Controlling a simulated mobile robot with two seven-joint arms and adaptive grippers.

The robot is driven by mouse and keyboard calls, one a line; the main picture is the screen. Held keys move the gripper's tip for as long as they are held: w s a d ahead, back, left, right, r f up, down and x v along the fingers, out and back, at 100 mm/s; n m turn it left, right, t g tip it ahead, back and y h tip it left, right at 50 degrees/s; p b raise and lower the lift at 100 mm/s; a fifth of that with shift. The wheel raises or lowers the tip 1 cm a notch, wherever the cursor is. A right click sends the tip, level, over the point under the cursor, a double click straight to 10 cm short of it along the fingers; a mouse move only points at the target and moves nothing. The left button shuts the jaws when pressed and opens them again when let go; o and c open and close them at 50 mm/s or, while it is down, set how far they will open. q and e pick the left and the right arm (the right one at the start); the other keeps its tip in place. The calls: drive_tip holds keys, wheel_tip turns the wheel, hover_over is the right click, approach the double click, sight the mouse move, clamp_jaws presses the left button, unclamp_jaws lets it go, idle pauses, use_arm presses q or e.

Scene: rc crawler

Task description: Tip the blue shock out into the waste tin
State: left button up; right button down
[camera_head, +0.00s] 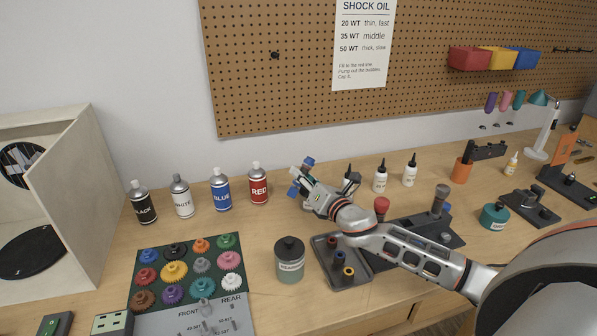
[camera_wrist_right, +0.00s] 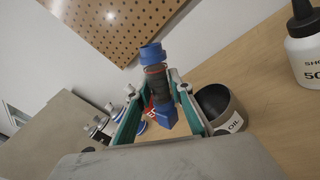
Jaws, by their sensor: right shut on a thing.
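My right gripper (camera_head: 302,178) is raised over the back of the bench, right of the spray cans. It is shut on the blue shock (camera_head: 308,161), whose blue ends show on either side of the fingers. In the right wrist view the shock (camera_wrist_right: 157,85) sits between the teal-lined fingers of the gripper (camera_wrist_right: 158,112), with a blue cap, a dark body and a blue lower end. It looks slanted in the head view. An open dark tin (camera_wrist_right: 228,108) with a label ending in "OIL" stands beside the fingers. My gripper seems to hide it in the head view. My left gripper is not in view.
Spray cans (camera_head: 221,190) stand left of the gripper. Shock oil bottles (camera_head: 380,178) stand to its right. A grey jar (camera_head: 289,262), a board of coloured gears (camera_head: 188,240) and a dark parts tray (camera_head: 333,281) lie in front. A pegboard (camera_head: 300,90) is behind.

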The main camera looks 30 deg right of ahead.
sight(296, 184)
drive_tip(key=m, duration=0.1)
drive_tip(key=a+f+m, duration=0.1)
drive_tip(key=shift+s+f+m, duration=0.1)
drive_tip(key=shift+s+m, duration=0.05)
drive_tip(key=shift+m, duration=0.25)
drive_tip(key=m, duration=0.1)
drive_tip(key=a+f+m, duration=0.1)
drive_tip(key=m, duration=0.1)
drive_tip(key=shift+a+f+m+b, duration=0.1)
drive_tip(key=shift+f+m+b, duration=0.1)
drive_tip(key=shift+m+b, duration=0.15)
drive_tip(key=shift+a+f+m+b, duration=0.2)
drive_tip(key=shift+f+m+b, duration=0.1)
drive_tip(key=shift+m+b, duration=0.3)
drive_tip(key=m, duration=0.2)
drive_tip(key=shift+r+m, duration=0.2)
drive_tip(key=shift+m, duration=0.15)
drive_tip(key=shift+r+m+p, duration=0.6)
drive_tip(key=shift+m+p, duration=0.35)
drive_tip(key=shift+m, duration=0.15)
drive_tip(key=shift+d+r+m, duration=0.15)
drive_tip(key=shift+r+m, duration=0.05)
drive_tip(key=shift+m, duration=0.9)
drive_tip(key=shift+r+m, duration=0.2)
drive_tip(key=shift+m, duration=0.5)
drive_tip(key=shift+d, duration=0.1)
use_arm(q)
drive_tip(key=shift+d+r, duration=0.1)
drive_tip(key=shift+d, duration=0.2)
